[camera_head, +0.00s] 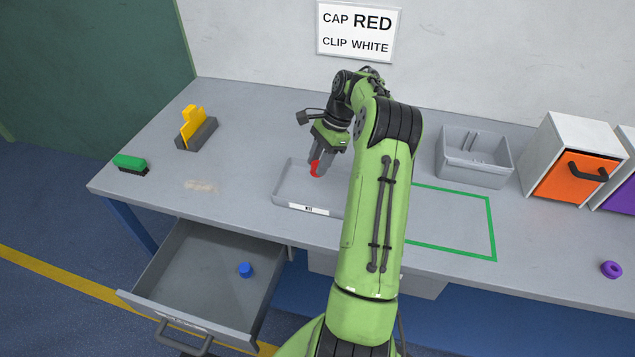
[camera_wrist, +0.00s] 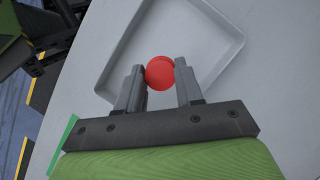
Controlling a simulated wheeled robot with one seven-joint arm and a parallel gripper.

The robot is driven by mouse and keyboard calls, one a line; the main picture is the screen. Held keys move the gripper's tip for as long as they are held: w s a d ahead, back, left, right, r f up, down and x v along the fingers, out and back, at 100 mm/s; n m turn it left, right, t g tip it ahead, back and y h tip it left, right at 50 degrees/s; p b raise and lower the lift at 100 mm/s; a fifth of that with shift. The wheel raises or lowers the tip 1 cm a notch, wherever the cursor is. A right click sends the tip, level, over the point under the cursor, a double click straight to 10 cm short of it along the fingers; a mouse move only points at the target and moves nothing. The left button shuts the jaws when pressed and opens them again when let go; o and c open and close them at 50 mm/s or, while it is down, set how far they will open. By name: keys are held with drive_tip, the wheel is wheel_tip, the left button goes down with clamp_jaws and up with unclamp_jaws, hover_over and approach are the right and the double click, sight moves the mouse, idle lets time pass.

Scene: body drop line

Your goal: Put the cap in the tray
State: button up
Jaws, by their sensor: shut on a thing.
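A red cap (camera_wrist: 159,74) is held between the two fingers of my gripper (camera_wrist: 160,82) in the wrist view. In the head view the red cap (camera_head: 315,168) shows at the fingertips of my gripper (camera_head: 318,165), over the grey tray (camera_head: 290,187). The tray is shallow, has a label on its front edge, and is partly hidden behind my arm. It also shows in the wrist view (camera_wrist: 232,40), beyond the fingers. I cannot tell how high the cap is above the tray floor. A wall sign (camera_head: 358,32) reads "CAP RED, CLIP WHITE".
An open drawer (camera_head: 190,285) holds a blue cap (camera_head: 246,270). A grey bin (camera_head: 473,158), an orange-fronted cabinet (camera_head: 575,175) and a purple ring (camera_head: 611,269) are at right. A green brush (camera_head: 131,164) and a yellow part in a holder (camera_head: 196,133) are at left.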

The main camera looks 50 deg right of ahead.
wheel_tip(320, 180, down, 7)
drive_tip(key=shift+f+b, duration=0.1)
drive_tip(key=shift+b, duration=0.55)
drive_tip(key=o, duration=1)
